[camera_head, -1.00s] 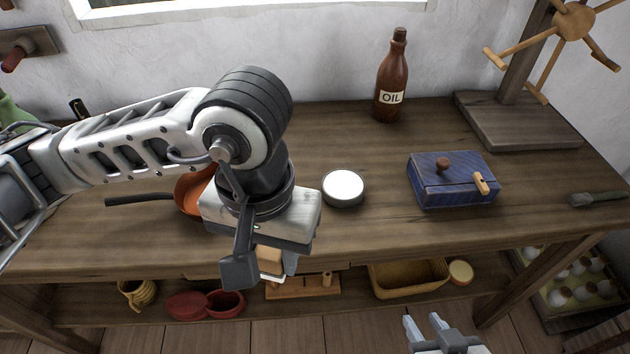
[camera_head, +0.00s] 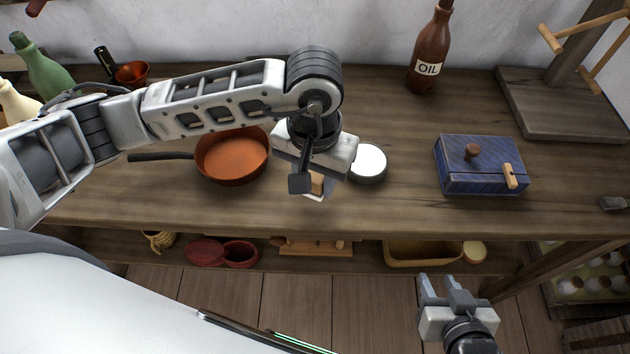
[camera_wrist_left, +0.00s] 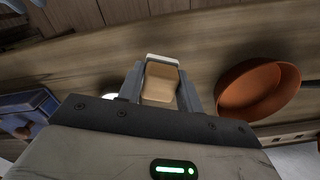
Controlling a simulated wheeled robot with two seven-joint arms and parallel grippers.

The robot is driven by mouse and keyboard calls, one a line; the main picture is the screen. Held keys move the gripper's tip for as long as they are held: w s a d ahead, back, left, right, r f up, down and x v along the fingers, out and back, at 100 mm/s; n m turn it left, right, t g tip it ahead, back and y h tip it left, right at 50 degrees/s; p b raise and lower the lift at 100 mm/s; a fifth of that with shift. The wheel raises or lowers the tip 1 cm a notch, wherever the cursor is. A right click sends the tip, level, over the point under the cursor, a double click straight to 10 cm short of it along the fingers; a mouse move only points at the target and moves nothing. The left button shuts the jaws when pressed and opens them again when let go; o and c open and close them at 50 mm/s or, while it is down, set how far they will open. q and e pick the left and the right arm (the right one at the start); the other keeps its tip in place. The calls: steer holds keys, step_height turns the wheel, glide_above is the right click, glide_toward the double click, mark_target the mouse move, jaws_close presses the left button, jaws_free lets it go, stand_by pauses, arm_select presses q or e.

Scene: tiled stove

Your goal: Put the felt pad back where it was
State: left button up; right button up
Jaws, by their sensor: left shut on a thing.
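My left gripper (camera_head: 314,187) is shut on a tan block with a white edge, which looks like the felt pad (camera_head: 317,184). It hangs over the front part of the bench, between the orange pan and the round white-topped tin (camera_head: 369,162). In the left wrist view the felt pad (camera_wrist_left: 161,84) sits between both fingers, its white end at the tips. Whether it touches the bench I cannot tell. My right gripper (camera_head: 440,284) is open and empty, low in front of the bench.
The orange pan (camera_head: 232,156) lies left of the left gripper. A blue box (camera_head: 482,165) with a wooden knob stands right, an oil bottle (camera_head: 429,50) behind. Bench between tin and box is clear.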

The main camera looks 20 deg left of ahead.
mark_target(315, 188)
arm_select(q)
steer(key=shift+w+f, duration=0.25)
step_height(315, 188, down, 3)
steer(key=shift+w+p, duration=0.1)
steer(key=shift+p, duration=0.5)
steer(key=shift+f+b, duration=0.45)
steer(key=o, duration=1)
steer(key=shift+r, duration=0.1)
